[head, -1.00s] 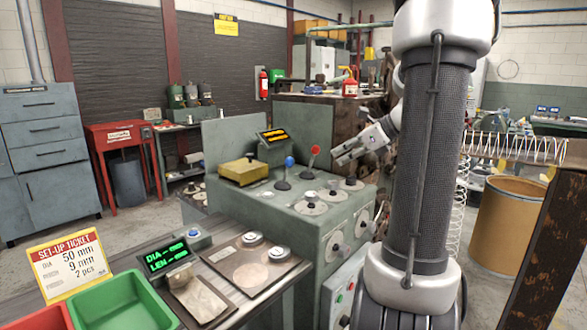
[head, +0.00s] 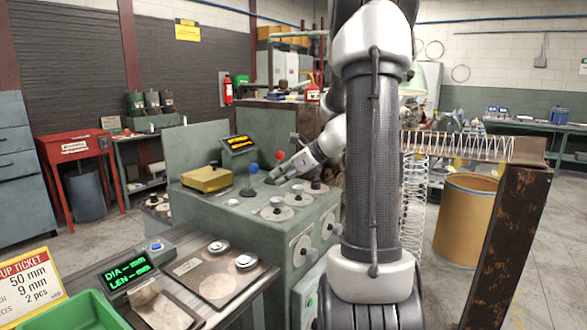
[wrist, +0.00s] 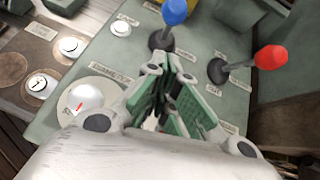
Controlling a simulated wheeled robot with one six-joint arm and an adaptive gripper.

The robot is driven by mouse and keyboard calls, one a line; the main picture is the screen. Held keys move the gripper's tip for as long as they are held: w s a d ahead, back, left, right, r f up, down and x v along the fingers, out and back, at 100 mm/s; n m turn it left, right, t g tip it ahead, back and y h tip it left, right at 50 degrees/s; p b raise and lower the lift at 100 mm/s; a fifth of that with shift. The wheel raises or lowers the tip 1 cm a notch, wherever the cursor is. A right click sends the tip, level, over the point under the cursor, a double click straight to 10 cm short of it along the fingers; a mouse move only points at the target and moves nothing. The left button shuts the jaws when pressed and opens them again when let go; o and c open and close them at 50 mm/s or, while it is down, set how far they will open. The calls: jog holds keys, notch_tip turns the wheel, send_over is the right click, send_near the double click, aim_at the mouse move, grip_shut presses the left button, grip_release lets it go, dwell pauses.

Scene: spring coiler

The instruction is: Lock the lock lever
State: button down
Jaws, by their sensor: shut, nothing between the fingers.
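Two ball-topped levers stand on the green machine's top panel. One has a red knob (head: 280,155), which also shows in the wrist view (wrist: 271,57); the other has a blue knob (head: 252,168), also in the wrist view (wrist: 174,12). The labels by them are too small to read surely, so I cannot tell which is the lock lever. My gripper (head: 271,180) is low over the panel near both levers. In the wrist view my gripper (wrist: 168,72) is shut and empty, between the blue lever and red lever and apart from both knobs.
Round dials (head: 276,210) sit on the panel in front of my gripper. A yellow box (head: 206,180) lies at the panel's left. A display box (head: 240,144) stands behind it. A rusty post (head: 512,245) and a coil spring (head: 455,146) are to the right.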

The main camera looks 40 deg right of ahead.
jog(key=shift+w+a+r, duration=0.2)
jog(key=shift+w+a, duration=0.3)
jog(key=shift+w, duration=0.3)
jog(key=shift+w+a+r, duration=0.2)
jog(key=shift+w+a, duration=0.25)
jog(key=shift+w, duration=0.35)
jog(key=shift+r, duration=0.1)
jog(key=shift+w+a+r+g, duration=0.15)
jog(key=shift+w+r+g, duration=0.1)
jog(key=shift+g, duration=0.15)
jog(key=shift+w+h, duration=0.1)
jog(key=shift+h, duration=0.2)
jog(key=w+r+g, duration=0.1)
jog(key=w+a+r+g+h, duration=0.1)
jog(key=w+g, duration=0.1)
jog(key=shift+w+a, duration=0.1)
jog(key=shift+a, duration=0.05)
jog(key=shift+w+a+r+m+g+h, duration=0.1)
jog(key=shift+w+a+r+g+h, duration=0.1)
jog(key=shift+w+g, duration=0.35)
jog(key=shift+w+a+r+m+g+h, duration=0.1)
jog(key=shift+w+a+g+h, duration=0.15)
jog(key=shift+w+g, duration=0.35)
jog(key=shift+w+a+r+m+g+h, duration=0.1)
jog(key=shift+w+a+r+g+h, duration=0.2)
jog(key=shift+w, duration=0.4)
